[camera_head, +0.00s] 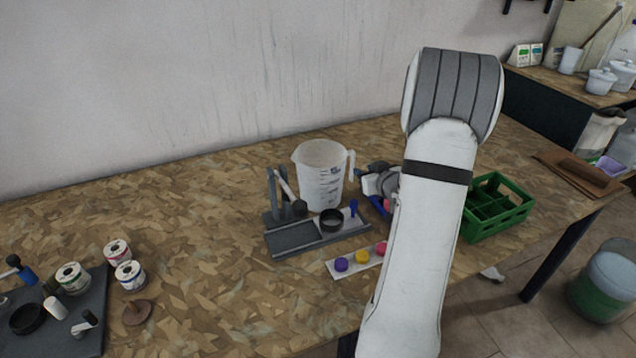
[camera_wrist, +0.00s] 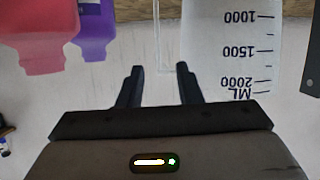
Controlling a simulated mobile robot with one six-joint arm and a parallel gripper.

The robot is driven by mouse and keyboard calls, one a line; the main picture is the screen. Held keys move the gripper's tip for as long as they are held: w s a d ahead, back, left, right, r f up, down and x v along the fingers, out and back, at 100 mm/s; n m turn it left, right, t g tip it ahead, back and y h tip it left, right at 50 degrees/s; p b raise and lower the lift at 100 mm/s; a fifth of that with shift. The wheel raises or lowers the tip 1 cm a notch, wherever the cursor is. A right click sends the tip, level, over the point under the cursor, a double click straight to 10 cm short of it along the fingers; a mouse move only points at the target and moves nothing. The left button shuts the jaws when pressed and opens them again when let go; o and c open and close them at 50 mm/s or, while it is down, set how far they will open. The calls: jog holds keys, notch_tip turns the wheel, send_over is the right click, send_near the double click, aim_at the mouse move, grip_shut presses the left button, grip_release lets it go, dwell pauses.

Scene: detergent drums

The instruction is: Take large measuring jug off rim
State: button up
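The large measuring jug (camera_head: 320,180) is a translucent white jug with a dark printed scale. In the head view it stands upright on the wooden table behind a grey tray, with its handle (camera_head: 350,164) on the right, towards my arm. In the wrist view the jug (camera_wrist: 230,45) appears upside down at upper right, its marks reading 1000 to 2000. My gripper (camera_wrist: 159,70) is open. A clear strip (camera_wrist: 157,35), seemingly the handle, shows ahead of and between the fingertips; I cannot tell whether they touch it. In the head view my forearm hides the fingers.
A grey tray (camera_head: 285,240) with a black ring (camera_head: 331,220) lies in front of the jug. A strip of coloured caps (camera_head: 362,257) is nearer. A green crate (camera_head: 508,222) stands right of my arm. Pink (camera_wrist: 40,35) and purple (camera_wrist: 93,30) bottles show in the wrist view.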

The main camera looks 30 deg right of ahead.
jog(key=x, duration=0.8)
jog(key=shift+s+d+f+t, duration=0.2)
jog(key=shift+f+t, duration=0.1)
jog(key=shift+f, duration=0.05)
jog(key=shift+c, duration=0.5)
grip_shut()
dwell(0.6)
